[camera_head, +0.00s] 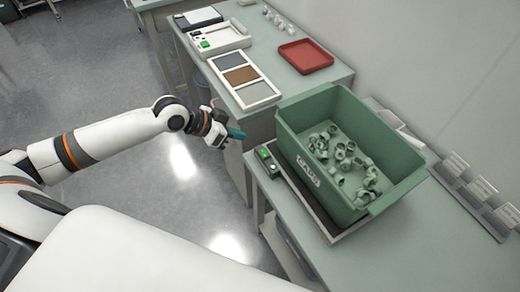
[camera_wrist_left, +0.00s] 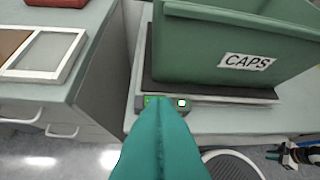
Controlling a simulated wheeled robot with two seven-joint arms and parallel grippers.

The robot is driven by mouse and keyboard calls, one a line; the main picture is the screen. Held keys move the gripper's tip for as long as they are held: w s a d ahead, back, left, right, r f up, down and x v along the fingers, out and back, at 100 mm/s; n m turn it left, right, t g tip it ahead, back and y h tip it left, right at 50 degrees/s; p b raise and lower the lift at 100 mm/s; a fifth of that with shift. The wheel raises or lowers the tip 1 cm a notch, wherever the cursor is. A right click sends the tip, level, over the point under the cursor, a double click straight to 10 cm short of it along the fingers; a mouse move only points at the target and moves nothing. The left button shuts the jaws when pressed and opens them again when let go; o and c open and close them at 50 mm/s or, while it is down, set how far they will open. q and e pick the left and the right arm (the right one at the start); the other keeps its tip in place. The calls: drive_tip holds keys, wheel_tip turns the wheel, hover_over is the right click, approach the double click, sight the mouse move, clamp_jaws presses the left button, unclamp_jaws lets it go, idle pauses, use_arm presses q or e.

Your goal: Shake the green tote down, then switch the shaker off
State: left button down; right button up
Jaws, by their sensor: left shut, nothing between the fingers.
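The green tote (camera_head: 402,158) with a CAPS label stands upright on the shaker plate (camera_head: 302,192) on the right-hand bench. Several grey-green caps (camera_head: 345,160) lie loose on its floor. The shaker's switch box (camera_head: 267,162) has a green button and a white button at the plate's left corner. My left gripper (camera_head: 238,134) is shut and empty, in the air to the left of the switch box and apart from it. In the left wrist view its teal fingers (camera_wrist_left: 160,135) reach up the middle towards the switch box (camera_wrist_left: 166,102).
A second bench at the back holds a red tray (camera_head: 306,56), a framed three-panel tray (camera_head: 240,78) and a white device (camera_head: 218,39) with a green button. Metal racks (camera_head: 470,185) stand right of the tote. Open floor lies left.

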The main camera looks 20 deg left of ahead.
use_arm(q)
drive_tip(key=p, duration=0.1)
hover_over(267, 154)
drive_tip(key=s+a, duration=0.2)
wheel_tip(267, 154, down, 6)
drive_tip(key=f, duration=0.2)
drive_tip(key=f+p, duration=0.1)
drive_tip(key=shift+w+d+f, duration=0.15)
drive_tip(key=shift+w+d, duration=0.05)
drive_tip(key=shift+w, duration=0.05)
drive_tip(key=shift+s+f, duration=0.1)
drive_tip(key=shift+f, duration=0.5)
drive_tip(key=shift+d+f+b, duration=0.1)
drive_tip(key=shift+f+b, duration=0.2)
drive_tip(key=shift+f, duration=0.05)
drive_tip(key=shift+s+r, duration=0.1)
drive_tip(key=shift+r, duration=0.05)
